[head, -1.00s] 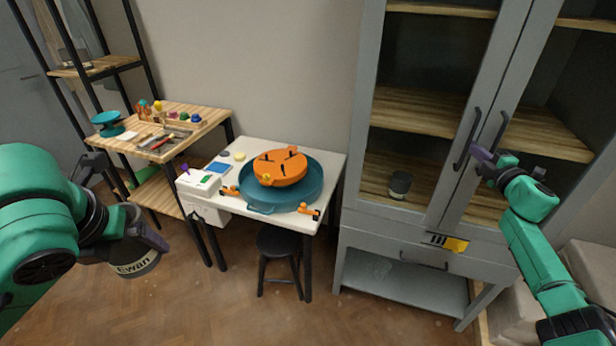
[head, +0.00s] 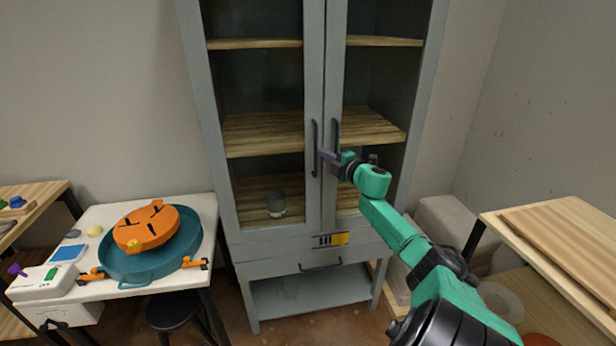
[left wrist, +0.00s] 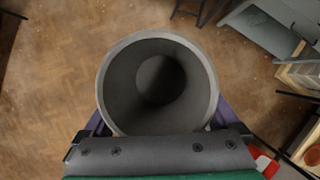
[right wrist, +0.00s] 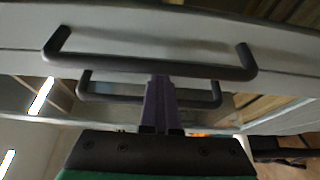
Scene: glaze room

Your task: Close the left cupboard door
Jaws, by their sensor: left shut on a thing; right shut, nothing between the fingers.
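The grey cupboard's left door (head: 262,232) has a glass pane and looks flush with the right door (head: 337,60). The dark left door handle (head: 314,148) and right door handle (head: 336,136) stand side by side at the middle seam. My right gripper (head: 326,155) is shut and empty, with its purple fingertips at the left door handle. In the right wrist view the fingers (right wrist: 160,100) reach up to the larger handle bar (right wrist: 150,67); whether they touch is unclear. My left gripper (left wrist: 157,118) is shut on a grey cup (left wrist: 158,38), seen from above, its inside empty.
A grey cup (head: 276,205) stands behind the left glass. A white table (head: 205,215) with a teal basin is at left; a wooden shelf unit (head: 560,235) is at right.

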